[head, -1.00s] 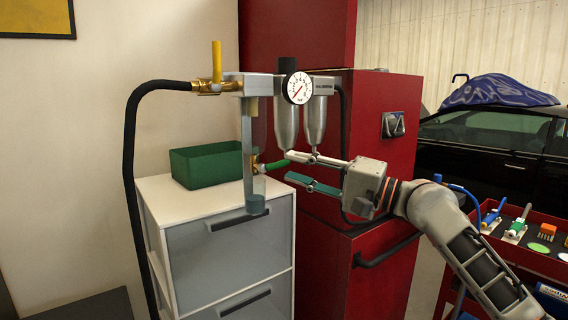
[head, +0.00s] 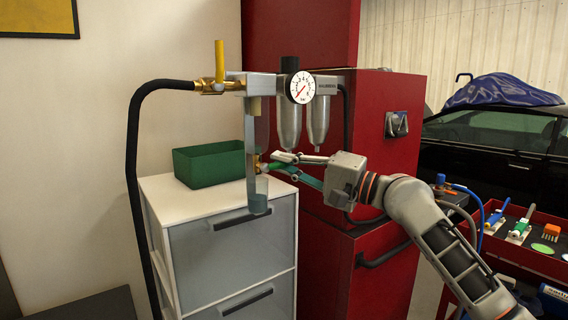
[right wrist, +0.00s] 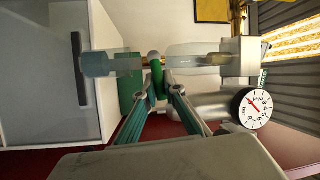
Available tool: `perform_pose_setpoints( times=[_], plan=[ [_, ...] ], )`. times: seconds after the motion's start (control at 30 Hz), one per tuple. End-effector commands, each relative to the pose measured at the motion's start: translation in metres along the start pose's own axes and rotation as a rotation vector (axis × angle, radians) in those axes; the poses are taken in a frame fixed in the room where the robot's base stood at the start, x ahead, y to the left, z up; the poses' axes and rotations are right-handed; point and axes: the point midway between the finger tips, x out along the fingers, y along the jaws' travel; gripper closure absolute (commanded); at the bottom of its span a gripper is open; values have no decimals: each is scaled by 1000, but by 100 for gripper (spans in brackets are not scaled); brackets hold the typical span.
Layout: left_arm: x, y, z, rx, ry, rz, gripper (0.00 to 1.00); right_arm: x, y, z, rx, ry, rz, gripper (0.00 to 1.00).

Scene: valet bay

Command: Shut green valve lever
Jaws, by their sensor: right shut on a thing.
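In the right wrist view, the green lever (right wrist: 157,77) stands between my fingers and points toward my palm. My right gripper (head: 280,164) is shut on the lever, its fingers reaching in from the right. My fingertips partly hide the lever in the head view. My left gripper is in neither view.
A yellow lever (head: 219,60) stands upright on a brass fitting at the upper left. The pressure gauge (head: 300,87) and metal bowls (head: 318,122) hang close above my right gripper. A green bin (head: 208,166) sits on the white drawer cabinet (head: 160,188). A red cabinet (head: 375,110) stands behind.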

Motion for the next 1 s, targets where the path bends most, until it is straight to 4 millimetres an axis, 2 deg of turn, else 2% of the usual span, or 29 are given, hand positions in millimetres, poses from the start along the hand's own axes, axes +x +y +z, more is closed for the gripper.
perform_pose_setpoints(
  times=[0.2, 0.6, 0.63, 0.7, 1.0],
  plan=[
    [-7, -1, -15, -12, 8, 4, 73, 0, 0, 1, 91, 19, -36, 100],
    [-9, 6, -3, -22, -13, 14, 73, -1, 7, 1, 140, 30, -56, 100],
    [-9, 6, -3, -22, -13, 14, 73, -1, 7, 1, 140, 30, -56, 88],
    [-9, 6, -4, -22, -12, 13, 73, -1, 7, 1, 139, 30, -56, 73],
    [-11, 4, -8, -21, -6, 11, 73, -1, 6, 1, 138, 30, -56, 73]
  ],
)
